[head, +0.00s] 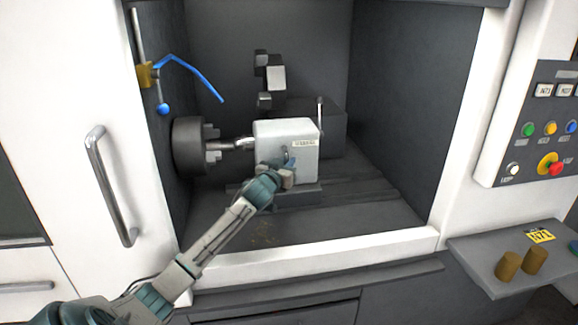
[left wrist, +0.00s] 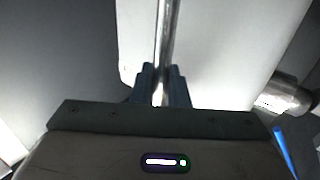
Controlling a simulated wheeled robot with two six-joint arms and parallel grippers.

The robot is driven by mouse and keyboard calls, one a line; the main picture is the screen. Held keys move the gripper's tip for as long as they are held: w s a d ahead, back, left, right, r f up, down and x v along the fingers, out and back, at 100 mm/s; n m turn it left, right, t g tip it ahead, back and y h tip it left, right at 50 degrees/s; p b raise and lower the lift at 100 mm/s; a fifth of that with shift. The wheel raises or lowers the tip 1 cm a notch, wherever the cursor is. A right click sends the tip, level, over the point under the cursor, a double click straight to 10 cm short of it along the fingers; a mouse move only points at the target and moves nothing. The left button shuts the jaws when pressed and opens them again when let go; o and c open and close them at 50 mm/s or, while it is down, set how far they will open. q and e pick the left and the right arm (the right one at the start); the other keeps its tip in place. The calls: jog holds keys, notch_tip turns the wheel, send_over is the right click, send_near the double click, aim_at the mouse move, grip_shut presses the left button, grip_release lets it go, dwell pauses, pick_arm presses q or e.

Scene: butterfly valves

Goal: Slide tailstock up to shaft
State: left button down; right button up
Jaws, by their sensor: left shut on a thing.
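The tailstock (head: 287,135) is a white block with a small label, inside the machine on a dark bed. My left gripper (head: 287,174) is at its front lower side. In the left wrist view my left gripper (left wrist: 160,92) is shut on a metal rod (left wrist: 168,40), which runs upward in front of the white tailstock body (left wrist: 215,50). The shaft (head: 232,144) is a short metal piece between the dark chuck (head: 190,146) and the tailstock's left side. I cannot tell whether tailstock and shaft touch. A metal cylindrical part (left wrist: 283,95) shows at the right of the wrist view.
A blue coolant hose (head: 195,72) hangs above the chuck. A dark tool turret (head: 268,75) stands behind the tailstock. A white sill (head: 330,252) edges the opening. The bed right of the tailstock is clear.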

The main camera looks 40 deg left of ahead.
pick_arm(q)
jog(key=c, duration=1.5)
grip_release()
jog(key=shift+s, duration=0.1)
jog(key=shift+a, duration=0.1)
pick_arm(e)
jog(key=shift+s+a+f, duration=0.1)
jog(key=shift+s+a, duration=0.65)
jog(key=shift+a, duration=0.2)
jog(key=shift+d, duration=0.1)
